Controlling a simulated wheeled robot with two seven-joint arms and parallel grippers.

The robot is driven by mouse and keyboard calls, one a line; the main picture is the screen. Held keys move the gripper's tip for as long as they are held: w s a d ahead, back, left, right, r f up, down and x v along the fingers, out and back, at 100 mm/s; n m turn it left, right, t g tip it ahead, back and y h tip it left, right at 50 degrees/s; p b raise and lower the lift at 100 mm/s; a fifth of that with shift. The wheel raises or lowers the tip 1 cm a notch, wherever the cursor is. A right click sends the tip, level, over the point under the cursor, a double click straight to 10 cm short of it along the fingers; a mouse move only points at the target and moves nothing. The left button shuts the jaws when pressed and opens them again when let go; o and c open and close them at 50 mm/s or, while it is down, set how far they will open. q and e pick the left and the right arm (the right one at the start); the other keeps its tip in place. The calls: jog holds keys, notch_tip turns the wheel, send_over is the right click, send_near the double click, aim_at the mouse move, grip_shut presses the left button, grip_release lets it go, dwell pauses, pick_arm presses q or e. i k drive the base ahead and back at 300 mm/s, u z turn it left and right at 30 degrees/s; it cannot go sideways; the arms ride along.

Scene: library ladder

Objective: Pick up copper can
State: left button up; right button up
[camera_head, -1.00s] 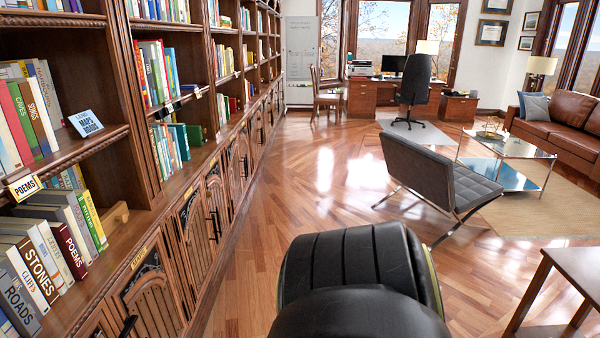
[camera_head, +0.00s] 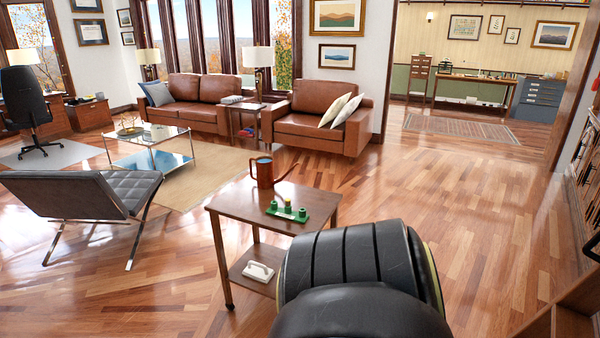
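A copper can (camera_head: 265,171) with a handle and a long spout stands upright on the top of a small wooden side table (camera_head: 228,203) on wheels, near its far edge. The spout points up to the right. Nothing hides the can. One of my black arm parts fills the lower middle of the view, just right of and in front of the table. Neither of my grippers shows.
A green tray (camera_head: 288,212) with small items sits beside the can, and a white object (camera_head: 258,271) lies on the lower shelf. A grey chair (camera_head: 92,196) stands left, a glass coffee table (camera_head: 150,143) beyond. Open floor (camera_head: 450,200) lies right.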

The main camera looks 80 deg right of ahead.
aim_at(264, 168)
jog(key=z, duration=1.9)
jog(key=i, duration=1.85)
jog(key=z, duration=0.55)
